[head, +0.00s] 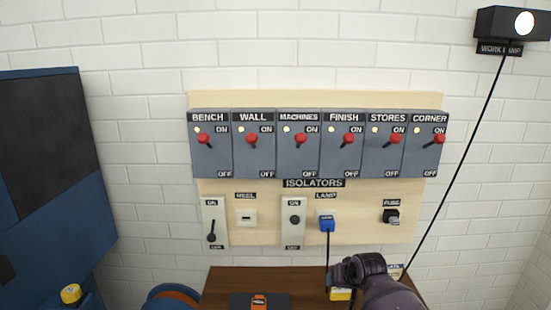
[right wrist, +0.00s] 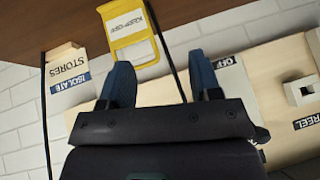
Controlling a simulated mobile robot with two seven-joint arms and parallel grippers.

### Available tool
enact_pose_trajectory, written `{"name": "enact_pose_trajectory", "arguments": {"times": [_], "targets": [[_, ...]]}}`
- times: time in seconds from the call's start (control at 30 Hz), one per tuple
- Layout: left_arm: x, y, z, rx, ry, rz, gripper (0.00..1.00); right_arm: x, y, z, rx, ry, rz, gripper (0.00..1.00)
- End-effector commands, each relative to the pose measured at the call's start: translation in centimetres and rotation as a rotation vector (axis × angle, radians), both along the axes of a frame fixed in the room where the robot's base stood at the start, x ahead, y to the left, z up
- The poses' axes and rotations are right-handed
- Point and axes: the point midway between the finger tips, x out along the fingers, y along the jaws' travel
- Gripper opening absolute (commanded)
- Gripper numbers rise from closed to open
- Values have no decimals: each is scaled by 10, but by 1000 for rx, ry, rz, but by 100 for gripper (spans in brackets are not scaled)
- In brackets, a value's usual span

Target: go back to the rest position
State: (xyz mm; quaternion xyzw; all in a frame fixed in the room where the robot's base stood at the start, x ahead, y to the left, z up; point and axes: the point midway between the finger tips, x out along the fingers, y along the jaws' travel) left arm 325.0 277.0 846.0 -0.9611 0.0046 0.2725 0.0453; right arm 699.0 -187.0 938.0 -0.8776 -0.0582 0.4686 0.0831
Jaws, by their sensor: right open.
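My right gripper (head: 348,272) is in the lower right of the head view, in front of the bench and below the isolator board. In the right wrist view its two blue fingers (right wrist: 162,80) stand apart. No held object shows between them. A yellow tag (right wrist: 130,35) with a white label lies beyond the fingers, and a black cable runs past it. The tag also shows partly behind the gripper in the head view (head: 340,294). My left gripper is not in view.
The isolator board (head: 270,230) carries several red-knobbed levers, all by ON. A blue plug (head: 327,224) with a hanging black cable sits under LAMP. A wooden bench (head: 222,283) holds an orange item (head: 259,302). A blue cabinet (head: 50,190) stands left; a work lamp (head: 512,23) is upper right.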

Motion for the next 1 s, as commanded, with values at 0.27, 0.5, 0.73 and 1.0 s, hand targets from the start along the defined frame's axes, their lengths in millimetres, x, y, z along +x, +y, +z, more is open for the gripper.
{"name": "enact_pose_trajectory", "arguments": {"times": [0.27, 0.5, 0.73, 1.0], "targets": [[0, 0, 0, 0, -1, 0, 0, -80, -36, -68, -51, -103, -20, 58], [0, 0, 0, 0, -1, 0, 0, -157, -59, -102, -104, -194, -28, 58], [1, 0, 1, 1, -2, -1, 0, -236, -75, -115, -159, -280, -29, 58], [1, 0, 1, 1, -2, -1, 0, -326, -87, -108, -227, -375, -22, 58]]}}
